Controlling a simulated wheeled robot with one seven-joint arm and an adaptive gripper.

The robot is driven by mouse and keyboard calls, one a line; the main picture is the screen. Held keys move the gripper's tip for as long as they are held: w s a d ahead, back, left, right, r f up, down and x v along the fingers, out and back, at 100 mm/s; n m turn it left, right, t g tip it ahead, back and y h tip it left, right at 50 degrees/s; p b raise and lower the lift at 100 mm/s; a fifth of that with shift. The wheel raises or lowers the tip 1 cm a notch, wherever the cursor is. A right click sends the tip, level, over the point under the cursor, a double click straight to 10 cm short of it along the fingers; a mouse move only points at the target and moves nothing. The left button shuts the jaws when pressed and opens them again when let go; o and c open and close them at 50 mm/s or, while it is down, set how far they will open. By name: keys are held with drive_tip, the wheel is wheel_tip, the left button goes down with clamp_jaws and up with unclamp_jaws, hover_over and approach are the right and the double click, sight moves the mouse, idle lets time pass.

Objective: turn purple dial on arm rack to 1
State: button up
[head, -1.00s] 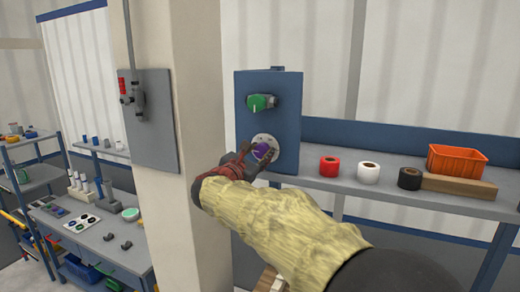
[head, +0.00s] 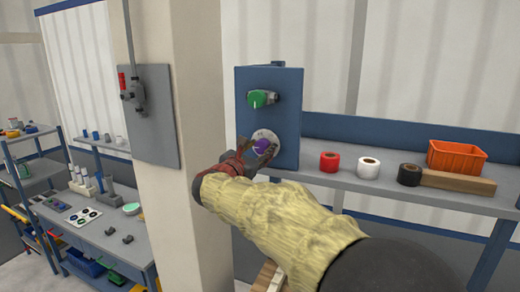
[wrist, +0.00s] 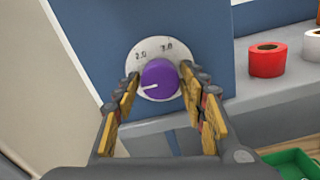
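In the wrist view the purple dial (wrist: 160,76) shows a white pointer line aimed left and slightly down. The marks "2.0" and "3.0" are readable above it; the lower marks are hidden or too small to read. My gripper (wrist: 160,88) is open, with one finger on each side of the dial. The fingers look apart from the dial. It also shows in the head view (head: 255,152), in front of the dial.
Red tape (head: 329,162), white tape (head: 369,168) and black tape (head: 409,175) stand on the shelf to the right, with an orange bin (head: 457,157) and a wooden block (head: 458,182). A pillar (head: 178,60) with a grey switch box stands left.

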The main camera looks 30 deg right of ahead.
drive_tip(key=shift+o, duration=1.1)
drive_tip(key=shift+r, duration=0.1)
drive_tip(key=v, duration=1.2)
